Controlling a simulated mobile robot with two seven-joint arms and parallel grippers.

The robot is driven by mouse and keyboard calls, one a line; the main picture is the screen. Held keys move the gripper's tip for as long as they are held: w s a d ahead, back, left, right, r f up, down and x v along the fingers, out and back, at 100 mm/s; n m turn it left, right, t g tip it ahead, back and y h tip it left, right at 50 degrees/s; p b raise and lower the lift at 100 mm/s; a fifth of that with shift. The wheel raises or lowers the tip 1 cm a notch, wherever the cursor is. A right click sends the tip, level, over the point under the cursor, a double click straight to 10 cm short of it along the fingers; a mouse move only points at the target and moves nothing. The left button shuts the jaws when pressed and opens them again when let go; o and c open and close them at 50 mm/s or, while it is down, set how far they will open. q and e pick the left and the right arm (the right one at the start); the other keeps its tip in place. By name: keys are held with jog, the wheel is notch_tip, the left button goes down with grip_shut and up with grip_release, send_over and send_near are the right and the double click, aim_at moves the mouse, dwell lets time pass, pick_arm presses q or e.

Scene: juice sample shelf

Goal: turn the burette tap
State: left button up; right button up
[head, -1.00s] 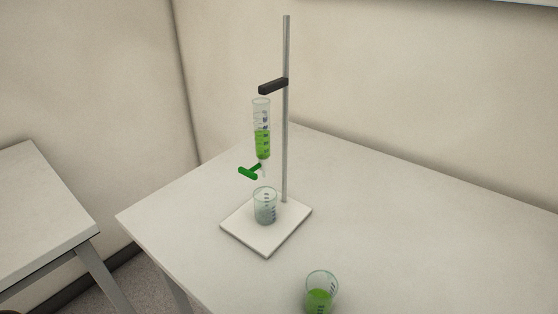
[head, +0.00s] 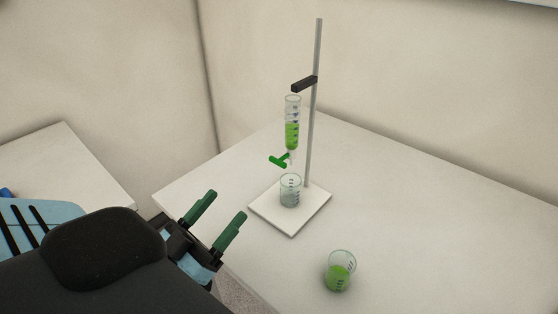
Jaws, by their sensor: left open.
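The burette (head: 292,124) is a clear graduated tube with green liquid in its lower part, below a dark clamp (head: 304,84) on a grey rod (head: 315,110). Its green tap (head: 279,161) sticks out to the left at the bottom of the tube. A clear beaker (head: 290,190) stands under it on the white stand base (head: 291,223); I see no green liquid in it. My left gripper (head: 222,212) is open and empty, its two green fingers apart, to the lower left of the tap and clear of it. My right gripper is not in view.
A beaker with green liquid (head: 340,271) stands on the white table (head: 430,225) in front of the stand. The table's left edge is near my left gripper. Another white table (head: 60,160) is at the left. The right of the table is clear.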

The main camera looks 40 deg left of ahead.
aim_at(276, 164)
pick_arm(q)
jog(key=w, duration=0.4)
jog(key=w+p, duration=0.1)
jog(key=w, duration=0.3)
jog(key=w+d+p, duration=0.1)
jog(key=w, duration=0.2)
jog(key=shift+w+r, duration=0.25)
jog(key=shift+w, duration=0.15)
jog(key=x, duration=0.3)
jog(key=shift+w+p, duration=0.2)
jog(key=shift+p, duration=0.2)
jog(key=shift+w+r, duration=0.1)
jog(key=shift+w, duration=0.4)
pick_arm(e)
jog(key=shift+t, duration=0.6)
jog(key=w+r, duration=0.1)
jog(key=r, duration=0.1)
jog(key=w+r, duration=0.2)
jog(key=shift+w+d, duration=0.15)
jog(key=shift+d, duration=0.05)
